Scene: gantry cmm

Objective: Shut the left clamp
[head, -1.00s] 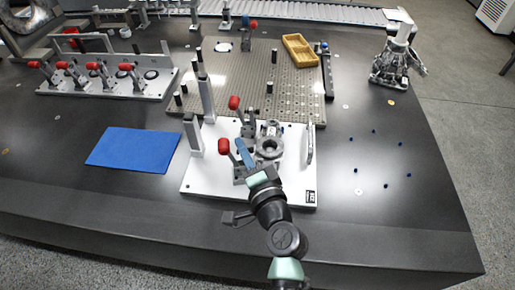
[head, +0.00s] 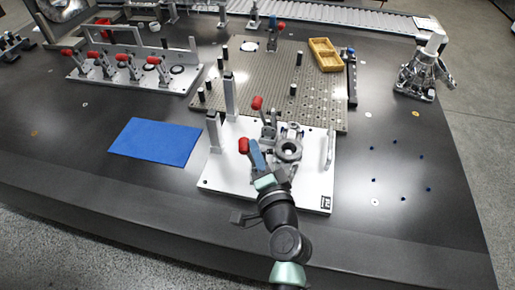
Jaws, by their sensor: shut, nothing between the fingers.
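A white fixture plate (head: 225,178) lies near the table's front edge and carries two toggle clamps with red grips. The nearer, left clamp's red grip (head: 244,145) stands raised, just left of my gripper. The other clamp's red grip (head: 257,103) stands raised farther back. A round grey metal part (head: 288,150) sits on the plate, right of my gripper. My gripper (head: 256,152) is shut and empty, with its blue fingers close beside the left clamp's grip. I cannot tell whether they touch. My gripper and wrist hide the left clamp's base.
A second fixture (head: 130,82) with several red-handled clamps stands at the back left. A blue mat (head: 155,142) lies left of the white plate. Behind is a perforated plate (head: 270,75) with posts and a yellow tray (head: 325,54). Grey posts (head: 214,132) rise from the white plate's left side.

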